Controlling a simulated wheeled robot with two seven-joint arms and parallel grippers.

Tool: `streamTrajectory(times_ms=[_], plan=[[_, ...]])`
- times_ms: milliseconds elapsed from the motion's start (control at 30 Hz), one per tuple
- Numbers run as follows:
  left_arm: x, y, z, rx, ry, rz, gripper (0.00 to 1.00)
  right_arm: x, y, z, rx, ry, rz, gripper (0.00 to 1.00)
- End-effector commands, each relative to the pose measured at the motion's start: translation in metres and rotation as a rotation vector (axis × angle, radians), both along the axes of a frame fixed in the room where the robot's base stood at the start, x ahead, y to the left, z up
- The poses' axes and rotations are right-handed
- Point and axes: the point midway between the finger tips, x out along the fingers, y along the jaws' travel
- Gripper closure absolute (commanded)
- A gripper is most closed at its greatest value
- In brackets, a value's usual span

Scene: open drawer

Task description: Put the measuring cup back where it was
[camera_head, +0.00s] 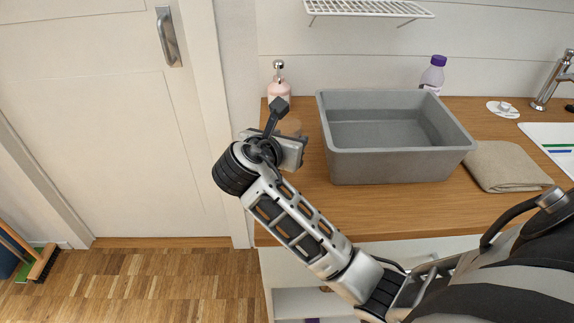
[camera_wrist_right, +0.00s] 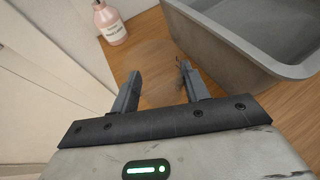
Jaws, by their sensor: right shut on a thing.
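A clear, faintly tinted measuring cup (camera_wrist_right: 154,62) shows dimly between and beyond the fingertips of my right gripper (camera_wrist_right: 158,80) in the wrist view. The fingers stand apart with the cup held between them; its outline is hard to make out against the wood. In the head view my right gripper (camera_head: 277,112) is over the left end of the wooden counter (camera_head: 300,205), left of the grey basin. The cup is only a faint shape there, partly hidden behind the gripper. I cannot tell whether it touches the counter. My left gripper is not in view.
A grey basin (camera_head: 400,168) stands right of the gripper. A pink soap bottle (camera_head: 279,90) stands close behind it. A purple-capped bottle (camera_head: 432,76), folded cloth (camera_head: 506,165) and tap (camera_head: 553,80) are farther right. An open compartment (camera_head: 310,303) shows below the counter.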

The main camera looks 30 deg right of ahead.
Motion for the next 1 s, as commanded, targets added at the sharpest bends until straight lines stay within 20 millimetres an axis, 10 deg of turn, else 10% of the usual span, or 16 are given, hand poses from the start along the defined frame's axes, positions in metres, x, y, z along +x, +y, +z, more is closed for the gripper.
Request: streamTrajectory(times_ms=[367,800,833,900,1000], plan=[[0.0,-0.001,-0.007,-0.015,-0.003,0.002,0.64,0.0,0.0,-0.052,-0.002,0.002,0.003,0.79],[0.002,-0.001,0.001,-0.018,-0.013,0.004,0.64,0.0,0.0,-0.058,-0.002,0.001,0.004,0.79],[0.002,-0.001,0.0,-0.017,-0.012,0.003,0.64,0.0,0.0,-0.058,-0.001,0.0,0.004,0.49],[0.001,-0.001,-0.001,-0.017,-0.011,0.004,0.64,0.0,0.0,-0.058,-0.001,0.0,0.004,0.33],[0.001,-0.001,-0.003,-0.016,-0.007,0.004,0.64,0.0,0.0,-0.058,-0.001,0.0,0.004,0.33]])
